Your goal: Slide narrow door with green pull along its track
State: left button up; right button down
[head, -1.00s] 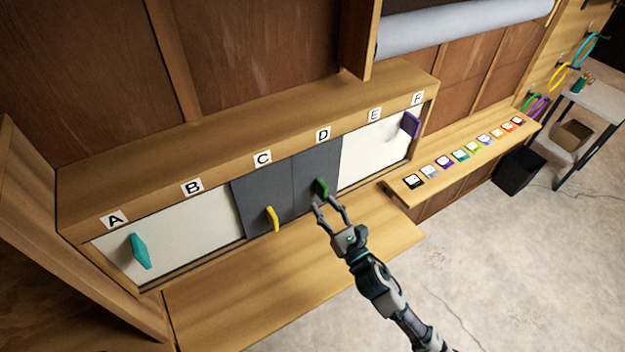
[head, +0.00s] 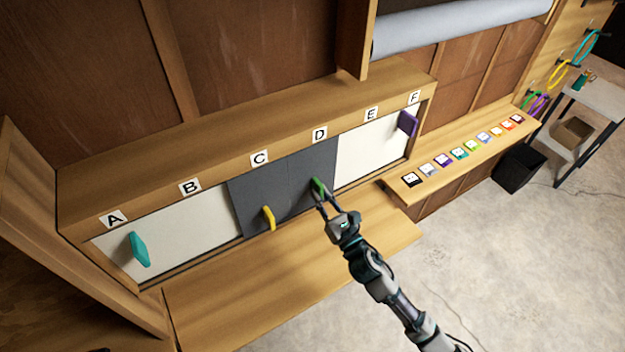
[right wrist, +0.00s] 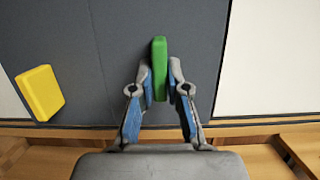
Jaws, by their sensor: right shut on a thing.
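The narrow dark grey door (head: 312,165) with the green pull (head: 317,186) stands under label D in the cabinet front. My right gripper (head: 320,194) is shut on the green pull. In the right wrist view the green pull (right wrist: 159,68) stands upright between the two fingers of the gripper (right wrist: 159,88), which touch its sides. Part of the pull's lower end is hidden by the fingers in the head view. My left gripper is not in view.
A dark grey door with a yellow pull (head: 268,217) adjoins on the left, under C. White doors with a teal pull (head: 139,249) and a purple pull (head: 407,123) stand at either end. A wooden ledge (head: 290,270) runs below; a shelf (head: 420,200) with cards is at right.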

jog(key=w+d, duration=0.2)
jog(key=d, duration=0.1)
jog(key=w+d, duration=0.1)
jog(key=d, duration=0.1)
jog(key=shift+w+d+f, duration=0.1)
jog(key=shift+w+d, duration=0.05)
jog(key=shift+d, duration=0.05)
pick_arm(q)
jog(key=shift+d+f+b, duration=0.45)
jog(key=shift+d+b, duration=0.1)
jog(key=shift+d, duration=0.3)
pick_arm(e)
jog(key=w+d, duration=0.6)
jog(key=d, duration=0.2)
jog(key=shift+s+a, duration=0.15)
jog(key=shift+s, duration=0.05)
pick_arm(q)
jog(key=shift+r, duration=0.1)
pick_arm(e)
jog(key=shift+s+a, duration=0.15)
jog(key=shift+a, duration=0.1)
jog(key=c, duration=1.2)
grip_release()
jog(key=shift+s, duration=0.1)
